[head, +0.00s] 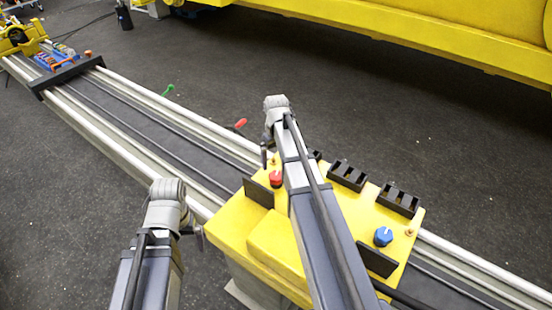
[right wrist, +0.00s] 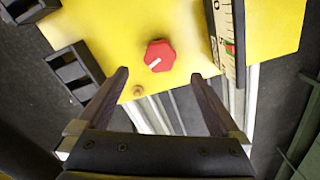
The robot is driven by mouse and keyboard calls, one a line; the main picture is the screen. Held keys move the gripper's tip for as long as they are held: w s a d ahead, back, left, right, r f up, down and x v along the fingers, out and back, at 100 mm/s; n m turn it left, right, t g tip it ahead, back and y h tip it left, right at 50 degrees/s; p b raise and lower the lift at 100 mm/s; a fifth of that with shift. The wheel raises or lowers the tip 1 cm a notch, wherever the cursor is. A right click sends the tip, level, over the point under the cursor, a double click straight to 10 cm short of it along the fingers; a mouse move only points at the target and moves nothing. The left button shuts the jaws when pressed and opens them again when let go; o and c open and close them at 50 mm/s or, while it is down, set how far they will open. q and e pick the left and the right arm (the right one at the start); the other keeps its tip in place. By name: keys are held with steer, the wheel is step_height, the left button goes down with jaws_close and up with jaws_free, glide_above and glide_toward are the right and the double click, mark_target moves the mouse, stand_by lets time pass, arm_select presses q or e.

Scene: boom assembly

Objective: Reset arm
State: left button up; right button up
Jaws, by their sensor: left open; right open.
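My right arm reaches over the yellow control box (head: 230,232) in the head view. Its gripper (head: 267,150) is mostly hidden behind its wrist, close to the red knob (head: 276,177). In the right wrist view my right gripper (right wrist: 160,76) is open and empty. The red knob (right wrist: 159,55) shows between and just beyond its fingertips, with a visible gap on both sides. My left gripper (head: 197,236) is at the lower left of the head view, left of the box and over the rail's edge. It is open, with its fingers mostly hidden by the wrist.
A blue knob (head: 383,236) and black slotted holders (head: 347,176) are on the box. A scale strip (right wrist: 228,40) shows in the right wrist view. Green (head: 168,89) and red (head: 239,124) levers stand beside the long rail (head: 120,150). A yellow beam (head: 420,40) crosses the back.

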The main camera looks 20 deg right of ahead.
mark_target(276, 175)
steer(key=shift+f, duration=0.1)
step_height(276, 175, down, 8)
steer(key=b, duration=0.8)
steer(key=shift+r, duration=0.2)
steer(key=shift+r, duration=0.1)
